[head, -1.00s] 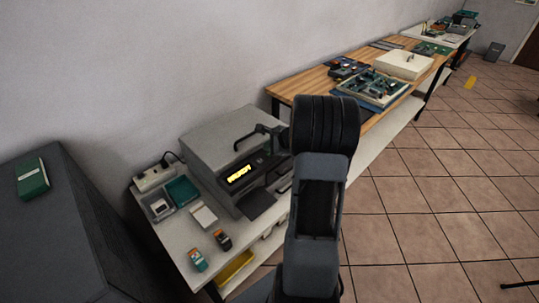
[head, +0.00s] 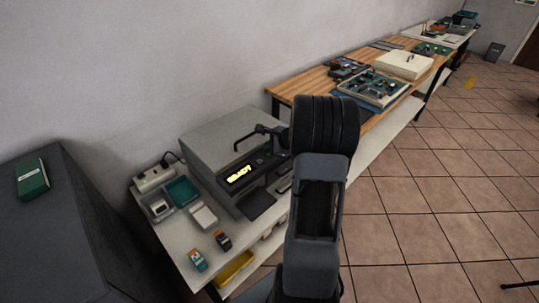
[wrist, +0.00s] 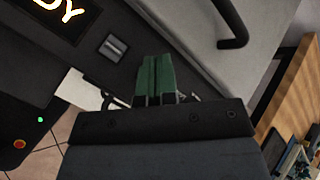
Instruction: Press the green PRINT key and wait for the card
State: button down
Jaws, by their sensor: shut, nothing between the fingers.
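The grey card machine (head: 215,140) stands on a white bench against the wall. Its dark front panel carries a lit display (head: 240,174) that seems to read READY; in the wrist view the letters DY (wrist: 70,12) show. My gripper (wrist: 155,62) is shut and empty, its two green fingertips together close over the dark panel. A square grey key (wrist: 114,47) is just left of the fingertips. I cannot make out the green PRINT key; the fingers may cover it. Whether the fingertips touch the panel is unclear. No card can be made out. In the head view my arm hides the gripper.
The machine's black handle (head: 257,134) stands out near my arm; it also shows at the upper right in the wrist view (wrist: 232,22). Small boxes, a teal tray (head: 182,190) and a power strip (head: 154,178) lie left. A wooden bench (head: 315,80) with electronics stands behind. Floor at right is clear.

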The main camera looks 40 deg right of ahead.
jog(key=shift+f, duration=0.2)
dwell(0.5)
jog(key=shift+f+b, duration=0.25)
jog(key=shift+b, duration=0.25)
jog(key=shift+f+b, duration=0.35)
dwell(0.5)
jog(key=shift+r, duration=0.2)
jog(key=shift+r+p, duration=0.55)
jog(key=shift+r, duration=0.05)
jog(key=shift+r+p, duration=2)
jog(key=shift+r, duration=0.55)
